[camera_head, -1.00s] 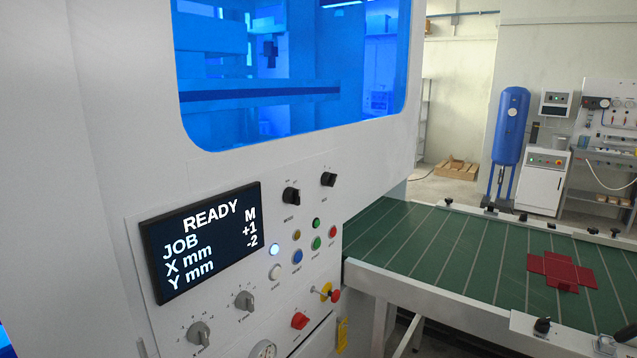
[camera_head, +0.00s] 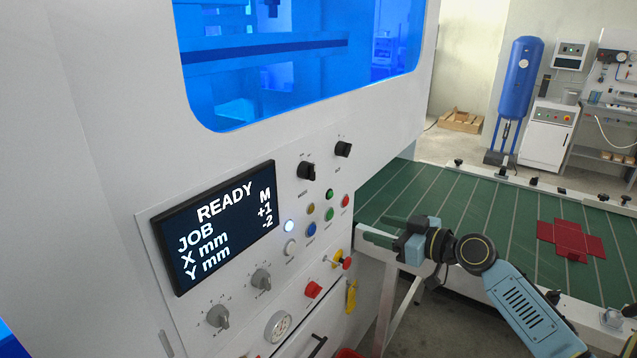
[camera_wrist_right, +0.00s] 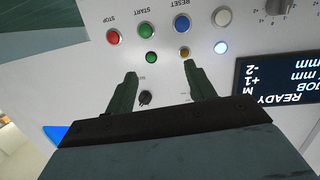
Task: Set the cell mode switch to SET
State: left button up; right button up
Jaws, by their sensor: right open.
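The mode switch (camera_head: 307,171) is a black rotary knob on the white control panel, above the yellow button; a small label, hard to read, sits under it. A similar black knob (camera_head: 343,149) is up and to its right. My right gripper (camera_head: 385,229) is open and empty, to the right of the panel and below both knobs. In the right wrist view, the open right gripper (camera_wrist_right: 160,74) has one black knob (camera_wrist_right: 145,97) showing between its fingers, under the small green button; the other knob is not visible there. My left gripper is not in view.
A display (camera_head: 215,228) reads READY, JOB M, X +1, Y -2. Coloured buttons (camera_head: 311,229), two grey dials (camera_head: 261,279) and a red knob (camera_head: 313,289) share the panel. A green conveyor (camera_head: 440,200) carrying a red box blank (camera_head: 570,240) lies to the right.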

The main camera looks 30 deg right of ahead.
aim_at(315, 174)
jog(key=s+a+r+n+y, duration=0.1)
jog(key=a+r+n+y, duration=0.35)
jog(key=r, duration=0.75)
jog(key=shift+m+t+h, duration=0.35)
jog(key=shift+t+h, duration=0.05)
jog(key=shift+h, duration=0.15)
jog(key=p+x, duration=0.5)
jog(key=x, duration=0.6)
jog(key=shift+w+a, duration=0.2)
jog(key=shift+w, duration=0.05)
jog(key=shift+w+a+f+p, duration=0.2)
jog(key=shift+w+a+p, duration=0.1)
jog(key=shift+w, duration=0.1)
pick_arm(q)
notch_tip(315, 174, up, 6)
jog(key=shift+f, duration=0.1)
pick_arm(e)
jog(key=c, duration=1)
